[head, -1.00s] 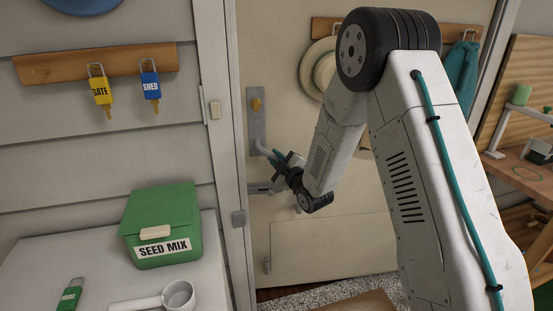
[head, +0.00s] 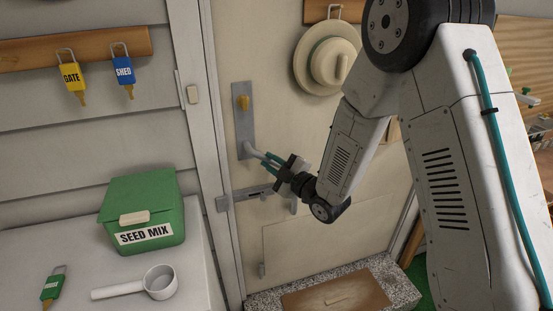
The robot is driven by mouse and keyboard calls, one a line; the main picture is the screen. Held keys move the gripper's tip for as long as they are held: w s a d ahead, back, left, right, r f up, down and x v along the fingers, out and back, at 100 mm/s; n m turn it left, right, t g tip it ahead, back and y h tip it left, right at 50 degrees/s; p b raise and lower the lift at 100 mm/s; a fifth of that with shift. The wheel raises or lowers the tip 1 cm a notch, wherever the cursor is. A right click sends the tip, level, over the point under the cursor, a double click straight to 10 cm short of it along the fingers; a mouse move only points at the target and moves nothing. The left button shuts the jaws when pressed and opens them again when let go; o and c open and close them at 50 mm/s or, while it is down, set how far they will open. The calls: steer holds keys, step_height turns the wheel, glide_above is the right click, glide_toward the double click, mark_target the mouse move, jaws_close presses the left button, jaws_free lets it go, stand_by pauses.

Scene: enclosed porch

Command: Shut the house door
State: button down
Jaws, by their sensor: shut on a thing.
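The house door (head: 330,228) is a cream panel that stands against or very near the left jamb (head: 207,120). I cannot tell whether it is latched. A grey plate with a brass knob (head: 242,102) and a lever handle (head: 250,151) is near its left edge. My gripper (head: 268,160), with teal fingers, is shut on the lever handle. A slide bolt (head: 253,192) on the door lies just below the handle, close to its keeper (head: 222,203) on the jamb. My arm hides part of the door's right side.
A white counter (head: 75,240) at lower left holds a green seed mix box (head: 142,212), a scoop (head: 160,282) and a green key tag (head: 52,286). Gate and shed keys (head: 72,76) hang above. A hat (head: 325,60) hangs on the door. A mat (head: 335,298) lies at its foot.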

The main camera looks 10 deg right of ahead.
steer(key=shift+s+f, duration=0.2)
steer(key=shift+f, duration=0.2)
steer(key=c, duration=1.3)
jaws_free()
steer(key=shift+d, duration=0.1)
steer(key=shift+c, duration=0.2)
steer(key=shift+w+r, duration=0.1)
steer(key=shift+d, duration=0.1)
steer(key=v, duration=0.7)
steer(key=shift+s+d, duration=0.15)
steer(key=shift+s, duration=0.2)
